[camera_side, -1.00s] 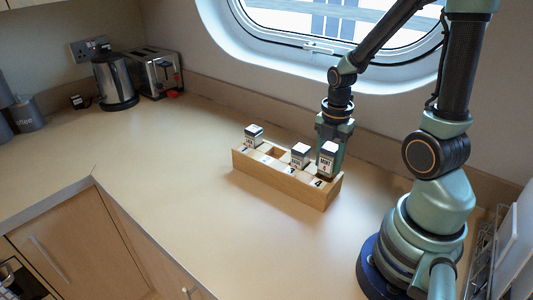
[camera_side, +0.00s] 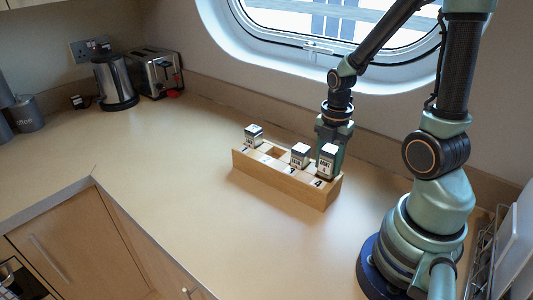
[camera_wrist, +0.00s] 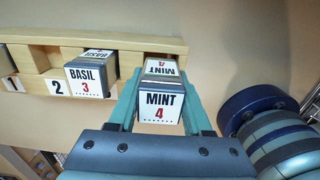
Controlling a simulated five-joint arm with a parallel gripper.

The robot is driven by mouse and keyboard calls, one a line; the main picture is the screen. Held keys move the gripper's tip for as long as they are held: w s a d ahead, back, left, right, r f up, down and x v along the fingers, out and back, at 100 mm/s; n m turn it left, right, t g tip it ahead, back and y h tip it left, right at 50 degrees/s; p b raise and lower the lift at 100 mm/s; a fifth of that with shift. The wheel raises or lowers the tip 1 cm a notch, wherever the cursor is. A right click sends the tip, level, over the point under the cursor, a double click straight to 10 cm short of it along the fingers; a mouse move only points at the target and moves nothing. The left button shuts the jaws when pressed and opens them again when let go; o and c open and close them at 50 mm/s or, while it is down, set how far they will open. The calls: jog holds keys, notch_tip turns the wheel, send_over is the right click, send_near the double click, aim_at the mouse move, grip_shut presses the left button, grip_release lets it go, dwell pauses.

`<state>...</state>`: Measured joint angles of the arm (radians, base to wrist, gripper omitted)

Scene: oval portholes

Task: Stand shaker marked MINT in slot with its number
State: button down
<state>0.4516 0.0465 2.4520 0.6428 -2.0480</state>
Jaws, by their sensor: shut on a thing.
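The shaker marked MINT, with a red 4 on its white cap (camera_wrist: 160,106), is between the fingers of my gripper (camera_wrist: 158,112). In the side view this MINT shaker (camera_side: 327,161) is upright over the slot labelled 4, at the right end of the wooden rack (camera_side: 285,184). Its lower end meets the rack's top there and it stands taller than its neighbour; I cannot tell how deep it sits. My gripper (camera_side: 333,145) is shut on it from behind.
The BASIL shaker marked 3 (camera_wrist: 88,76) stands in the slot beside it. Slot 2 (camera_side: 274,153) is empty, and another shaker (camera_side: 254,134) stands at slot 1. A kettle (camera_side: 115,82) and toaster (camera_side: 158,72) are far left. The counter in front is clear.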

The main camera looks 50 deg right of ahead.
aim_at(330, 148)
jog(key=shift+f, duration=0.55)
jog(key=shift+r, duration=0.6)
dwell(0.4)
grip_release()
jog(key=shift+r, duration=3.5)
